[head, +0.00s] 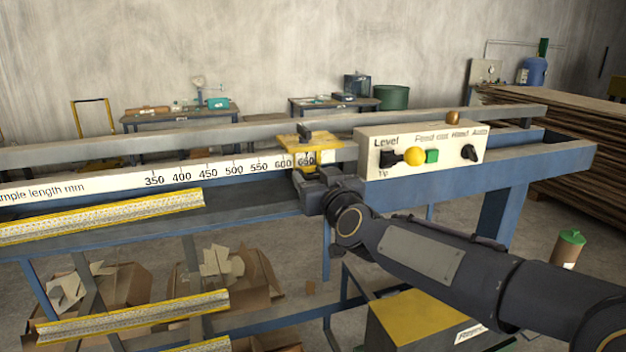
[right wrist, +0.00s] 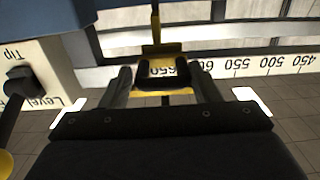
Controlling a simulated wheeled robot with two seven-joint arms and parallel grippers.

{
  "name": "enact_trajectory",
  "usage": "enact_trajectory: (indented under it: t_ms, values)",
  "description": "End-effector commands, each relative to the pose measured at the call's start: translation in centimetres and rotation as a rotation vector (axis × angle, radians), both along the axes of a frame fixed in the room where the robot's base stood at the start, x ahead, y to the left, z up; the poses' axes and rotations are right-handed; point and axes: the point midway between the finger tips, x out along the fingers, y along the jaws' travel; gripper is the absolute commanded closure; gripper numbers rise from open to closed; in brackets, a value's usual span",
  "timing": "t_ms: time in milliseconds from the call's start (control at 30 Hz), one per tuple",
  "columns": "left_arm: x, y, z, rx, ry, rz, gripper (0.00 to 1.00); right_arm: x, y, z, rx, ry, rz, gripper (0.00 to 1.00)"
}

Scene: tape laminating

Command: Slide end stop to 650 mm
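My right gripper (head: 318,178) is at the front of the stop. In the right wrist view, its two fingers (right wrist: 162,82) stand on either side of the stop's black handle (right wrist: 162,76), with narrow gaps showing. The 650 figure shows just behind the handle there. My left gripper is in neither view.
A white control box (head: 420,148) with a yellow knob and green button stands right of the stop. The rail left of the stop is clear. Stacked boards (head: 560,140) stand at far right.

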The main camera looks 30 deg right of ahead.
Motion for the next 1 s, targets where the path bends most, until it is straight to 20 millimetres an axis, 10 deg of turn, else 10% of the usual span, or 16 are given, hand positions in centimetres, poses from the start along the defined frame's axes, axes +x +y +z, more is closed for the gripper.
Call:
enact_trajectory:
  t_ms: [500,1000]
  values:
    - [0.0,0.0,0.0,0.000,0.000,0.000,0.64,-0.4,-0.2,0.1,0.001,-0.003,-0.008,0.41]
    - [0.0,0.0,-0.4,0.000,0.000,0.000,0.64,-7.2,1.6,0.1,0.000,-0.002,-0.005,0.41]
